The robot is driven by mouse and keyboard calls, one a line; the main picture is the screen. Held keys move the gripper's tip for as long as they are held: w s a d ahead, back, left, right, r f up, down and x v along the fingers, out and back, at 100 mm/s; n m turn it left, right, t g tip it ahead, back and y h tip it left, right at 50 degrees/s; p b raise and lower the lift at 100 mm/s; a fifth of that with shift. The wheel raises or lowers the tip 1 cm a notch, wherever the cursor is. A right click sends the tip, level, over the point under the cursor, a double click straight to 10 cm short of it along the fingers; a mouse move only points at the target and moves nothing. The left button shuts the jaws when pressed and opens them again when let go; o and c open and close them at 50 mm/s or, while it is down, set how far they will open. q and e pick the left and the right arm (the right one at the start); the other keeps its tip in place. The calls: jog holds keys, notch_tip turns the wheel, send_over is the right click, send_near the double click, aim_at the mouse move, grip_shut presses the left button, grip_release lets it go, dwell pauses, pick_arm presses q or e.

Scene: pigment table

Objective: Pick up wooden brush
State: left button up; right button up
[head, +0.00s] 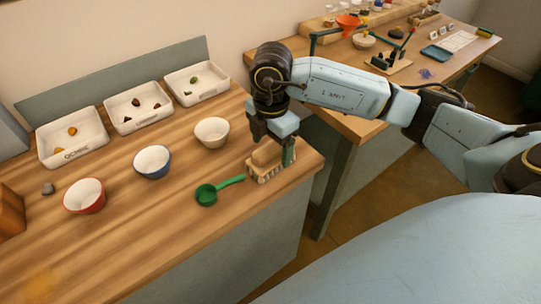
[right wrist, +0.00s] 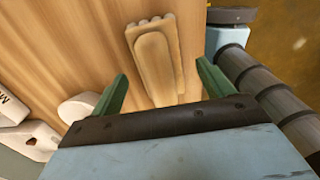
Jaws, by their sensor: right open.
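The wooden brush (head: 268,167) lies on the wooden table near its right front corner, its pale bristles along the lower edge. In the right wrist view the brush (right wrist: 155,62) shows its tan back, ahead of and between the two green fingers. My right gripper (head: 275,150) is directly over the brush in the head view, fingers pointing down. In the right wrist view my right gripper (right wrist: 160,85) is open, with wood visible between its fingers. I cannot tell whether a finger touches the brush. My left gripper is not in view.
A green scoop (head: 207,194) lies just left of the brush. A cream bowl (head: 212,132), a blue bowl (head: 152,161) and a red bowl (head: 84,196) stand further left. White trays (head: 138,123) line the back. The front of the table is clear.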

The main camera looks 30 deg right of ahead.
aim_at(271, 146)
notch_tip(271, 146, down, 3)
jog(key=shift+r, duration=0.15)
jog(key=shift+f, duration=0.3)
jog(key=shift+c, duration=1.3)
jog(key=c, duration=0.9)
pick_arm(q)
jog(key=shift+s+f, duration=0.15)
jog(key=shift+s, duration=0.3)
pick_arm(e)
jog(key=shift+o, duration=0.2)
